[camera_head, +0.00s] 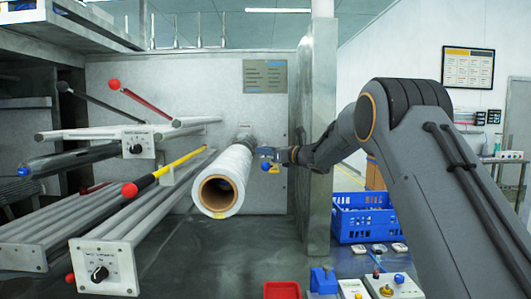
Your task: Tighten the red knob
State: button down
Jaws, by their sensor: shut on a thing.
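My gripper (268,155) is at the end of my arm, which reaches in from the right. It is beside the far end of the white roll (232,172), near the back panel. It is shut on a small part there that is too small and too covered to make out. A small blue spot (266,166) shows just below the jaws. Red ball knobs show at the left: one on the upper red lever (114,84), one on the yellow and black lever (129,190), and one low by the front dial block (70,279). My gripper is apart from all three.
Grey rails and two dial blocks (102,268) fill the left. A metal post (318,140) stands just right of the roll, close to my arm. A blue crate (363,222) is behind it. A red tray (282,290) and small control boxes (393,286) stand at the front.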

jog(key=shift+f+m+t+h+b, duration=0.2)
jog(key=shift+m+t+h+b, duration=0.55)
jog(key=shift+b, duration=2)
jog(key=m+t+h+b, duration=0.2)
jog(key=h+b, duration=0.1)
jog(key=b, duration=0.8)
jog(key=shift+h, duration=0.35)
jog(key=m+h+b, duration=0.1)
jog(key=b, duration=0.4)
jog(key=shift+t, duration=0.25)
jog(key=m+h+b, duration=0.1)
jog(key=h+b, duration=0.1)
jog(key=b, duration=0.3)
jog(key=shift+r, duration=0.2)
jog(key=c, duration=1.5)
grip_release()
jog(key=shift+c, duration=0.2)
jog(key=shift+b+v, duration=1.4)
jog(key=shift+v, duration=2.5)
